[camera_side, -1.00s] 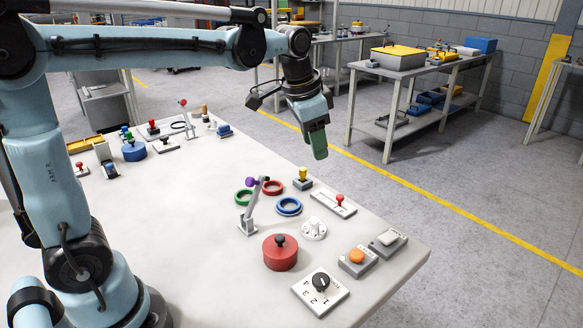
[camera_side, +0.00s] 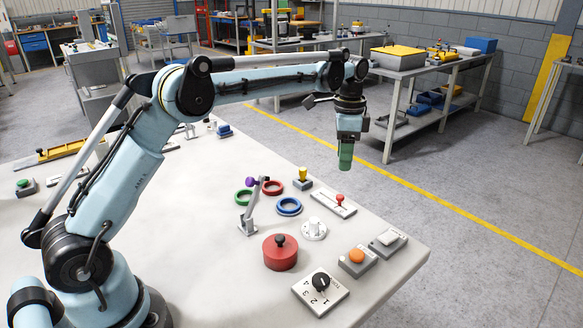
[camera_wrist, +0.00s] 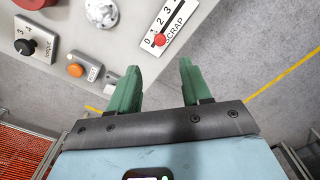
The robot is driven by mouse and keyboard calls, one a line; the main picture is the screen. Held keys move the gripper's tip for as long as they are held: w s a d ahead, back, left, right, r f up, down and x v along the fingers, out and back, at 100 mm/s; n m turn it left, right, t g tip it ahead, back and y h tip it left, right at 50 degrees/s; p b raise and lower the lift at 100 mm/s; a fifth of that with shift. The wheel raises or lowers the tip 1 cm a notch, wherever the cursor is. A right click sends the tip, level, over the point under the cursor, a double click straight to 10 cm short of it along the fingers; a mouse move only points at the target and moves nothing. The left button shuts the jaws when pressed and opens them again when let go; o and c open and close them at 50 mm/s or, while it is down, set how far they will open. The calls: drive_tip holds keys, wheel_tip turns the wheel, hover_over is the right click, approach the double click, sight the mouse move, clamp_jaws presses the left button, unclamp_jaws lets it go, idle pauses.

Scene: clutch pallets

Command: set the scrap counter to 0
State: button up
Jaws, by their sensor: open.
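The scrap counter (camera_side: 325,200) is a pale plate with a red-knobbed slider (camera_side: 340,198), near the table's far right edge in the side view. In the wrist view its plate (camera_wrist: 181,22) shows the numbers 0 to 3 and the word SCRAP. The red knob (camera_wrist: 160,40) is near the 0 end; I cannot tell its exact mark. My gripper (camera_side: 345,163) hangs in the air beyond the table edge, above and apart from the counter. Its green fingers (camera_wrist: 158,75) are open and empty in the wrist view.
Near the counter are a white round knob (camera_side: 314,228), a yellow-topped switch (camera_side: 302,178), an orange button (camera_side: 357,256), a white rocker (camera_side: 388,240) and a black dial (camera_side: 321,283). A hinged lever (camera_side: 255,205) and red lidded pot (camera_side: 280,255) stand farther left.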

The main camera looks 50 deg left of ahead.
sight(340, 196)
wheel_tip(340, 196, down, 11)
drive_tip(key=shift+r, duration=0.2)
idle(0.3)
clamp_jaws()
